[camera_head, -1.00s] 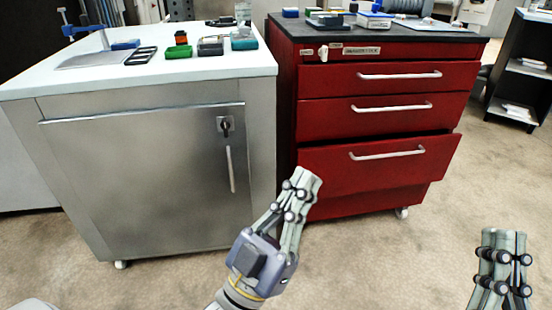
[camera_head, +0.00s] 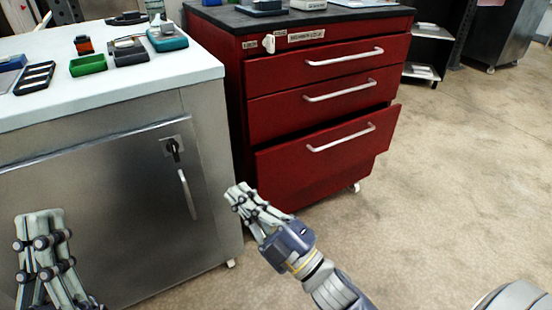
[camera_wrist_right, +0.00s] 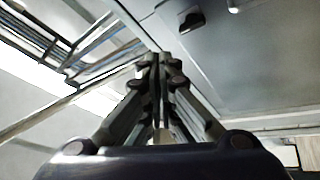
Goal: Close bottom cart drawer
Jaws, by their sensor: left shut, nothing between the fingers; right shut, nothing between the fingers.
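The red cart (camera_head: 238,110) has its bottom drawer (camera_head: 300,170) pulled partly out; the drawer front stands forward of the drawers above. Its pale bar handle (camera_head: 341,138) runs across the upper part of the front. My right gripper (camera_head: 238,194) is shut and empty, just left of the drawer's lower left corner; I cannot tell whether it touches. The right wrist view shows its fingers (camera_wrist_right: 160,65) closed together, with no drawer recognisable there. My left gripper (camera_head: 40,218) is shut and empty at the lower left, in front of the steel cabinet.
The steel cabinet (camera_head: 110,200) with a white top (camera_head: 150,85) stands close to the cart's left side. Small items lie on its top, including a green bin (camera_head: 88,66). The two upper drawers (camera_head: 320,92) look shut.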

